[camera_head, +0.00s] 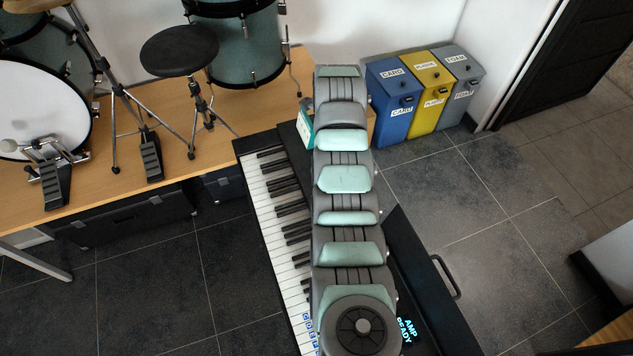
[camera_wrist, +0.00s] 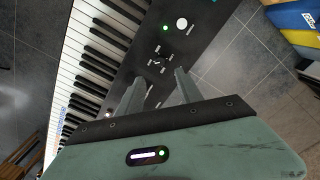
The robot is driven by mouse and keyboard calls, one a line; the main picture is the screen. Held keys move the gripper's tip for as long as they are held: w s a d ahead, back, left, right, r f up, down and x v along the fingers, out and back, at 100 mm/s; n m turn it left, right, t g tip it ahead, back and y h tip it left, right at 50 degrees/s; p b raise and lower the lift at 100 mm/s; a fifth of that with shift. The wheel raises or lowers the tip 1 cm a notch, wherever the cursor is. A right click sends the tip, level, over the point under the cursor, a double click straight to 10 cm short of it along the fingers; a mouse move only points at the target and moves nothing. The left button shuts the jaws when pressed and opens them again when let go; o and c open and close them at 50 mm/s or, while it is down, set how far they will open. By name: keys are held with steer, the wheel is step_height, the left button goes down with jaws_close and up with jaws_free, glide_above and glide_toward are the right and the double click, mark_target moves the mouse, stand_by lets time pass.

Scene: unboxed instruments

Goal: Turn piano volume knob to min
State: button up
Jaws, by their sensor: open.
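The piano (camera_wrist: 200,50) fills the upper part of the wrist view, with its white and black keys on the left and a dark control panel on the right. A small dark dial with a white pointer and labels around it (camera_wrist: 158,62) sits on the panel, between and just beyond my fingertips. I cannot read its labels. A round white control (camera_wrist: 182,24) with a green light beside it lies farther up the panel. My gripper (camera_wrist: 159,78) is open and empty, its fingers apart over the panel. In the head view the piano (camera_head: 249,158) is partly hidden by my arm, which covers the panel and gripper.
A wooden platform (camera_head: 75,195) with drums and a black stool (camera_head: 180,47) lies to the left. Blue, yellow and grey bins (camera_head: 428,95) stand behind. A black case with a handle and lit "AMP READY" text (camera_head: 430,290) is right of my arm. Tiled floor at right is clear.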

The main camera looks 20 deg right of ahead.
step_height(320, 180, down, 10)
steer(key=shift+s+f+b, duration=0.1)
steer(key=shift+b, duration=0.65)
steer(key=shift+f, duration=0.15)
steer(key=shift+c, duration=0.4)
jaws_close()
